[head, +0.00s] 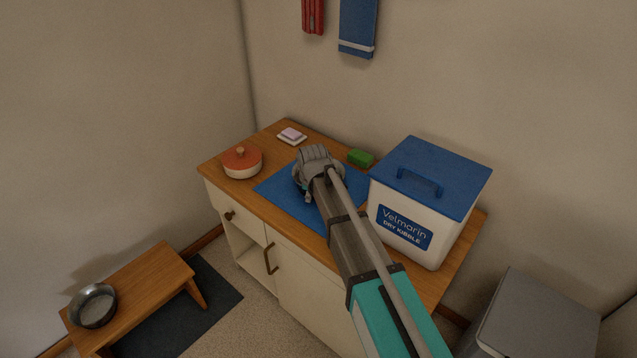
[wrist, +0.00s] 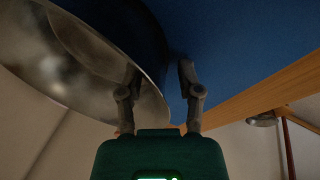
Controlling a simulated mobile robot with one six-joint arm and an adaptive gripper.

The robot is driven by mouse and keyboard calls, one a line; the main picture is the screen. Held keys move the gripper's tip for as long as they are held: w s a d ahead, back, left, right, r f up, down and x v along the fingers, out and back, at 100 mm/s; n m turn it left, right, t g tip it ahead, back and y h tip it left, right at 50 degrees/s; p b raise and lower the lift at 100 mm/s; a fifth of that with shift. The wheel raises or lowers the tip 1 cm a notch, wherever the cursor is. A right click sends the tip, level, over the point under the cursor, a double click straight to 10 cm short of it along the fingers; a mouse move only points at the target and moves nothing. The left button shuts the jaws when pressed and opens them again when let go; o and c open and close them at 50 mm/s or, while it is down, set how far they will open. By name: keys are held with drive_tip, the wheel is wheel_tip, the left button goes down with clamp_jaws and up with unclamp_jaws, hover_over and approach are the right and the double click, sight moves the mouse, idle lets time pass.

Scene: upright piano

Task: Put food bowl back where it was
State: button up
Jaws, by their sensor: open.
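A silver metal bowl (wrist: 90,65) fills the upper left of the wrist view, close to my gripper (wrist: 160,72) and against the blue mat (wrist: 235,45). My gripper is open. Its fingers stand around the bowl's rim, one overlapping the bowl in the picture and the other beyond its edge; I cannot tell whether they touch it. In the head view my gripper (head: 307,190) is over the blue mat (head: 285,193) on the wooden cabinet top, and it mostly hides this bowl. Another metal bowl (head: 93,305) stands on the low wooden stool (head: 150,285) at lower left.
A white kibble bin (head: 405,207) with a blue lid stands right of the mat. A red-lidded pot (head: 242,162), a soap dish (head: 291,138) and a green sponge (head: 361,158) are on the cabinet top. A grey bin (head: 540,320) stands at lower right. The stool's middle is clear.

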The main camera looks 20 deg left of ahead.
idle(0.3)
clamp_jaws()
idle(0.3)
